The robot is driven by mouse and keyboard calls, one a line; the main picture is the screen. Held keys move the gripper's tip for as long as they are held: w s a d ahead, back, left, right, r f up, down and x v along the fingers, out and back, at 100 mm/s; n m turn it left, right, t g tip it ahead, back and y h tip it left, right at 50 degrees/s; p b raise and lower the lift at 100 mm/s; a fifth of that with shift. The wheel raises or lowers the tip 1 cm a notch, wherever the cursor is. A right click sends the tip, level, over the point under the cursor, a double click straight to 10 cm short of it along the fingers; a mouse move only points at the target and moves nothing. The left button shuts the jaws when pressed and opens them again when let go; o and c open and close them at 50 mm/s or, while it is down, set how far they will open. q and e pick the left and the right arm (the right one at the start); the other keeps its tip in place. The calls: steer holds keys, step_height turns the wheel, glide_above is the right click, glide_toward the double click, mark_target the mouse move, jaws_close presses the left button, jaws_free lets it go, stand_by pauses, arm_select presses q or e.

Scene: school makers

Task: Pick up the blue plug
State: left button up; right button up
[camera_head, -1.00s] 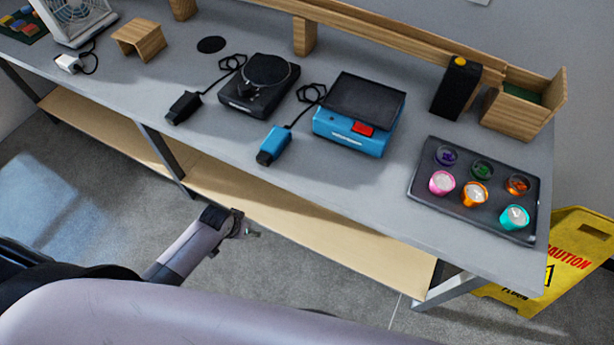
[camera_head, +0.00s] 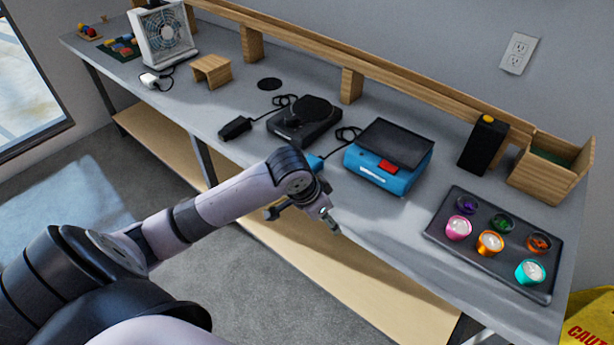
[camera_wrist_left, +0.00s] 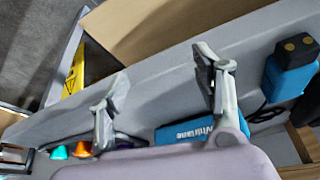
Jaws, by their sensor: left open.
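In the head view only a bit of the blue plug (camera_head: 315,162) shows; my left arm hides the rest. My left gripper (camera_head: 302,211) is near the table's front edge, open and empty. In the left wrist view the fingers of the left gripper (camera_wrist_left: 160,98) are spread wide, and the plug lies beyond the right finger, apart from it. My right gripper is not in view.
A blue box device (camera_head: 377,180) stands behind the plug. A black device (camera_head: 296,126) with a black plug (camera_head: 235,128) is left of it. A dark tray (camera_head: 437,231) of colourful cups lies to the right. The table front between is clear.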

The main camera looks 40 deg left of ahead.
arm_select(q)
steer(key=shift+n+y, duration=0.3)
steer(key=shift+n, duration=0.1)
steer(key=w+a+r, duration=0.1)
steer(key=r, duration=0.1)
steer(key=w+a+r, duration=0.1)
steer(key=a, duration=0.1)
steer(key=w+a+r, duration=0.1)
steer(key=a+r, duration=0.1)
steer(key=shift+w+a+r, duration=0.15)
steer(key=shift+w+r, duration=0.2)
steer(key=shift+w, duration=0.05)
steer(key=w+a+r+n, duration=0.2)
steer(key=a+r, duration=0.6)
steer(key=r, duration=0.2)
steer(key=x, duration=1.2)
steer(key=shift+w+a+r, duration=0.1)
steer(key=shift+w+a, duration=0.05)
steer(key=shift+w, duration=0.1)
steer(key=x, duration=0.5)
steer(key=shift+a+p, duration=0.25)
steer(key=shift+p, duration=0.05)
steer(key=shift+s, duration=0.1)
steer(key=shift+c, duration=0.6)
steer(key=c, duration=1.2)
steer(key=shift+o, duration=0.2)
